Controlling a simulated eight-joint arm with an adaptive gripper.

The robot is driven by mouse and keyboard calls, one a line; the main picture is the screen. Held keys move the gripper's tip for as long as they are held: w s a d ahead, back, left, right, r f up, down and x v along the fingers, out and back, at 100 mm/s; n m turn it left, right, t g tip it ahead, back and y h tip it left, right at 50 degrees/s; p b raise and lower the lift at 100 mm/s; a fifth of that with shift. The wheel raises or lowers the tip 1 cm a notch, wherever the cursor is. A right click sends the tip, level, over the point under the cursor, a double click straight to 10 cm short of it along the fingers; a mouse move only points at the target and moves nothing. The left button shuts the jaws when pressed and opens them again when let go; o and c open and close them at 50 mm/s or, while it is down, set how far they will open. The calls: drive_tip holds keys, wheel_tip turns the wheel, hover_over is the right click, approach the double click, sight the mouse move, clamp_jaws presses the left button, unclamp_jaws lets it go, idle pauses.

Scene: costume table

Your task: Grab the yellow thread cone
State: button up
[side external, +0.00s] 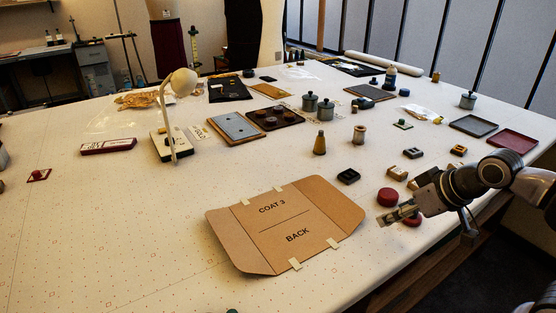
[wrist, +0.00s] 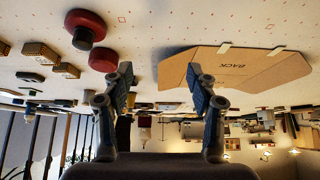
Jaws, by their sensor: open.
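The yellow thread cone (side external: 319,143) stands upright near the middle of the table in the side view, behind the cardboard folder. My gripper (side external: 388,217) is at the table's right side, nearer the camera than the cone and well apart from it. In the wrist view, which is upside down, my gripper's two fingers (wrist: 162,77) are spread apart with nothing between them.
The cardboard folder (side external: 286,222) lies flat left of my gripper. Red round items (side external: 388,197) sit close beside it. A thread spool (side external: 359,134), a dark block (side external: 348,176), grey lidded pots (side external: 325,110) and a brown tray (side external: 289,112) surround the cone. A lamp (side external: 176,120) stands left.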

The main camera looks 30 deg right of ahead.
drive_tip(key=shift+r, duration=0.1)
drive_tip(key=w+d+r+n+g+h, duration=0.1)
drive_tip(key=w+r+n, duration=0.3)
drive_tip(key=w, duration=0.3)
drive_tip(key=w+d+r+n+g, duration=0.1)
drive_tip(key=w+d+r+n, duration=0.1)
drive_tip(key=w+r+n, duration=0.3)
drive_tip(key=w+d+r+n+h, duration=0.1)
drive_tip(key=w+r+n, duration=0.15)
drive_tip(key=w, duration=0.55)
drive_tip(key=n+g+h, duration=0.2)
drive_tip(key=n+g, duration=0.1)
drive_tip(key=n, duration=1.1)
hover_over(321, 136)
drive_tip(key=a, duration=0.1)
drive_tip(key=shift+m, duration=0.25)
drive_tip(key=f, duration=0.8)
drive_tip(key=shift+s+a, duration=0.1)
drive_tip(key=shift+s, duration=0.25)
drive_tip(key=shift+a+x, duration=0.15)
drive_tip(key=shift+x, duration=2.35)
drive_tip(key=shift+a+x, duration=0.1)
drive_tip(key=shift+x, duration=2.45)
drive_tip(key=shift+w, duration=0.15)
drive_tip(key=c, duration=1.2)
